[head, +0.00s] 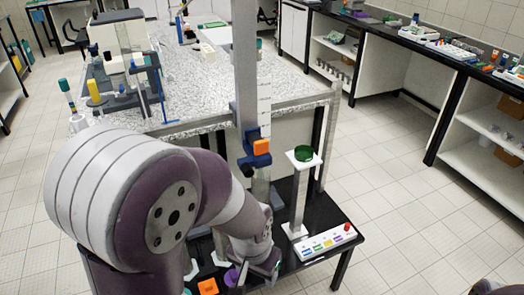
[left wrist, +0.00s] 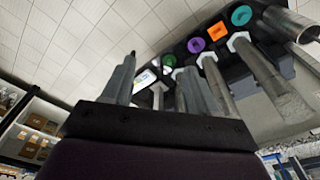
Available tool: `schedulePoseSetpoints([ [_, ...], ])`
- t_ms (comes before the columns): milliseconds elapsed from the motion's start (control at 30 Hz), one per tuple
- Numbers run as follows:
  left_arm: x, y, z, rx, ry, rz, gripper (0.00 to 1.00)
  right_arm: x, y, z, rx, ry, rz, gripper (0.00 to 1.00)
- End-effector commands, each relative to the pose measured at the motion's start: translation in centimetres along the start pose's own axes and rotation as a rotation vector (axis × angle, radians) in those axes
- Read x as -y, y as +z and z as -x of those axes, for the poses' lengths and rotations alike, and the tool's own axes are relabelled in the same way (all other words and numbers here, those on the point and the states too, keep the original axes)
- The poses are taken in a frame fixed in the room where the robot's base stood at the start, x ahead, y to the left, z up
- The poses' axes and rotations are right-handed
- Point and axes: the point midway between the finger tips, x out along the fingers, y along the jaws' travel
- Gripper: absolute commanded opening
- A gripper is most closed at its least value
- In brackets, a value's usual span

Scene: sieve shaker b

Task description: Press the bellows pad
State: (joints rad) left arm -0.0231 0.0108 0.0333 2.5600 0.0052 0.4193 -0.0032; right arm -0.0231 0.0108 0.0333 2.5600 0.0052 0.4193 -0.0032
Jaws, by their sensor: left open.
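A dark green round pad (head: 303,153) sits on a square white plate atop a white post at the right of the black stand (head: 318,215); it is the likeliest bellows pad, though nothing labels it. My left gripper (head: 262,268) is low in the head view, left of and below this post; its fingertips are hard to make out there. In the left wrist view my left gripper (left wrist: 158,66) is open, its two grey fingers apart with nothing held between them. A green disc (left wrist: 170,60) shows beyond the fingers. My right gripper is out of view.
A white panel (head: 325,241) with coloured buttons and a red knob lies on the stand. A tall grey column with an orange-knobbed slider (head: 261,146) rises behind my arm.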

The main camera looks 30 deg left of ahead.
Motion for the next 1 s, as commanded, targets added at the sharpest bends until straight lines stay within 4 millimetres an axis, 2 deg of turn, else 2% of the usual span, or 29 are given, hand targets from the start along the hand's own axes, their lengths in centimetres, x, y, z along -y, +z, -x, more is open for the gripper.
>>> schedulePoseSetpoints([
  [233,0.0,0.0,0.0,0.000,0.000,0.000,0.58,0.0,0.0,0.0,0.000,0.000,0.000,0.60],
  [333,-0.4,0.1,-0.2,0.006,0.002,-0.018,0.26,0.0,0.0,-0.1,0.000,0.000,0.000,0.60],
  [400,-1.5,1.1,-1.8,0.069,0.006,-0.063,0.03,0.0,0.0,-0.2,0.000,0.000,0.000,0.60],
  [433,-2.4,1.1,-2.9,0.100,0.015,-0.074,0.00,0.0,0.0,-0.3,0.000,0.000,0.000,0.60],
  [467,-3.5,0.1,-3.9,0.092,0.031,-0.062,0.00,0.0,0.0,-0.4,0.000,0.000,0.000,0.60],
  [567,-7.0,-5.7,-7.3,-0.075,0.077,-0.094,0.00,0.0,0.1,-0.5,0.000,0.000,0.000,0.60],
  [633,-8.8,-11.2,-9.6,-0.273,0.049,-0.168,0.00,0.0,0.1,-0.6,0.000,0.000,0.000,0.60],
  [700,-9.0,-16.6,-10.7,-0.483,-0.072,-0.253,0.00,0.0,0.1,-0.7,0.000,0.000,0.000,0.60],
  [767,-7.9,-20.3,-10.7,-0.629,-0.246,-0.323,0.00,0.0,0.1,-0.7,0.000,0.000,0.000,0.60],
  [833,-5.5,-23.1,-9.5,-0.731,-0.507,-0.393,0.00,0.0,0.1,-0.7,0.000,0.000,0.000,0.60],
  [900,-2.7,-24.5,-7.4,-0.750,-0.791,-0.445,0.00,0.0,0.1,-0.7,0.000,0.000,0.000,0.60],
  [1000,0.8,-24.7,-3.4,-0.667,-1.142,-0.485,0.00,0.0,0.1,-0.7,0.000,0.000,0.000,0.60],
])
